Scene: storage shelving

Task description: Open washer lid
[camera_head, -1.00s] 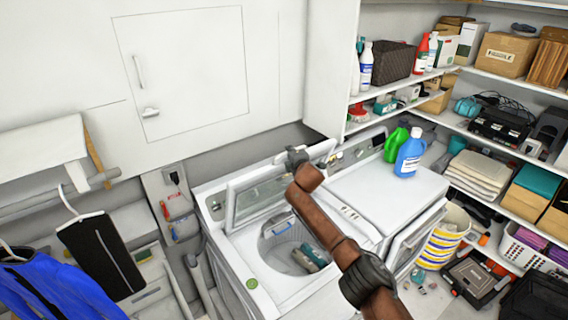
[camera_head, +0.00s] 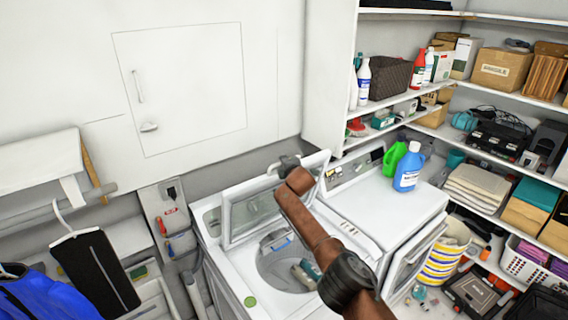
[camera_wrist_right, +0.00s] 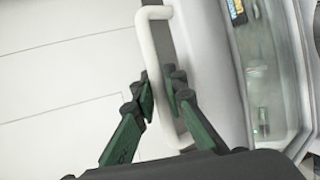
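The washer (camera_head: 224,275) is a white top-loader, and its drum opening shows in the head view with something teal and white inside. Its lid (camera_head: 240,214), a white frame with a window, stands raised near upright at the back of the opening. My right arm reaches from the lower right, and my right gripper (camera_head: 288,163) is at the lid's top edge. In the right wrist view, the dark green fingers of my right gripper (camera_wrist_right: 160,97) lie close on both sides of the white lid handle (camera_wrist_right: 151,45), and appear shut on it. My left gripper is not in view.
A dryer (camera_head: 385,205) stands right of the washer with green (camera_head: 396,157) and blue (camera_head: 408,168) bottles on top. Stocked shelves fill the right. A white wall (camera_head: 60,70) is behind. A hanger (camera_head: 62,225) and blue cloth (camera_head: 45,295) are at left.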

